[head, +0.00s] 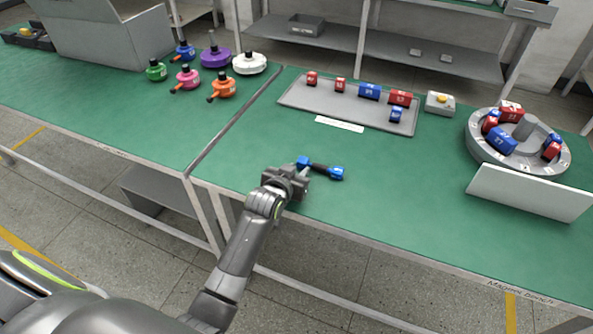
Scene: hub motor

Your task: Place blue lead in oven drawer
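My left gripper (298,176) is over the front part of the green bench, at the near end of a blue-and-black tool (320,168) lying there. The fingertips are small and partly hidden by the gripper body, so I cannot tell if they grip the tool. A blue part with a dark knob (185,53) stands on the left bench among similar coloured parts; it may be the blue lead. A large grey box (105,38) stands at the back left. I cannot make out an open oven drawer. My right gripper is not in view.
A grey tray (345,107) holds red and blue blocks. A round grey carousel (490,160) with blocks stands at right, behind a white panel (528,193). A button box (440,103) sits between them. Green, pink, purple, orange and white parts (249,63) are left. The bench around the tool is clear.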

